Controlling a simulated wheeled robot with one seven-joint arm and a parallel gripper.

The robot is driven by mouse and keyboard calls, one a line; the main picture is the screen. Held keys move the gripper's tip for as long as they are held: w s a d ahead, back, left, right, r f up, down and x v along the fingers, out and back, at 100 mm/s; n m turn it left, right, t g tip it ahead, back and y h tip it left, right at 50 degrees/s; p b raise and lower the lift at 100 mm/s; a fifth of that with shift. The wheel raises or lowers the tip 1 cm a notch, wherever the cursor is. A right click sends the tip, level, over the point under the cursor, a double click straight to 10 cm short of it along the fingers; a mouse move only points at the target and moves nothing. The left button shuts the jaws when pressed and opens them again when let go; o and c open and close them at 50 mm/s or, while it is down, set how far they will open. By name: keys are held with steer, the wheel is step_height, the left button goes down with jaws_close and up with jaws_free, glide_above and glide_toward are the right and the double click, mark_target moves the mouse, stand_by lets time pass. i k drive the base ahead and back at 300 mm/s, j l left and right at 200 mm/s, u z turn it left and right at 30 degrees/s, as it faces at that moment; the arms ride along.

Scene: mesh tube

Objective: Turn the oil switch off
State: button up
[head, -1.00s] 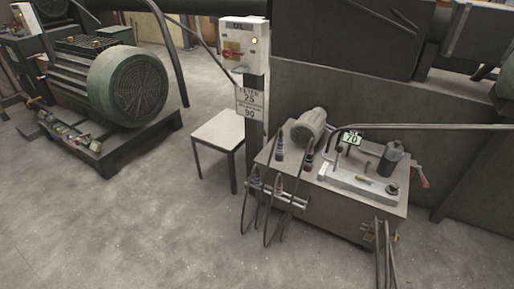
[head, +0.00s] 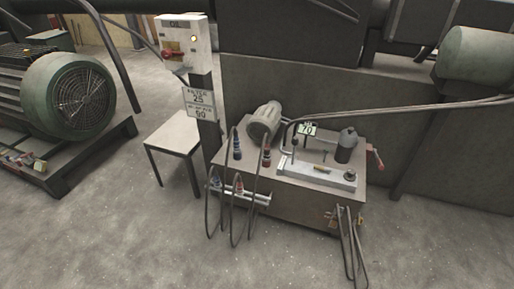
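The oil switch box (head: 184,43) is a pale box marked "OIL" on a dark post, at the upper left of centre in the head view. A red rotary switch handle (head: 170,54) sits on its front, at the lower left, lying roughly level.
A white-topped stool (head: 175,134) stands below the post. An oil unit (head: 290,205) with a motor, hoses and fittings stands right of it. A large green motor (head: 68,95) is at left. The foreground floor (head: 120,240) is clear.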

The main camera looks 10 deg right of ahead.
mark_target(166, 54)
steer(key=i+j, duration=1.3)
steer(key=i, duration=0.15)
steer(key=k+j+u, duration=0.05)
steer(key=j, duration=0.05)
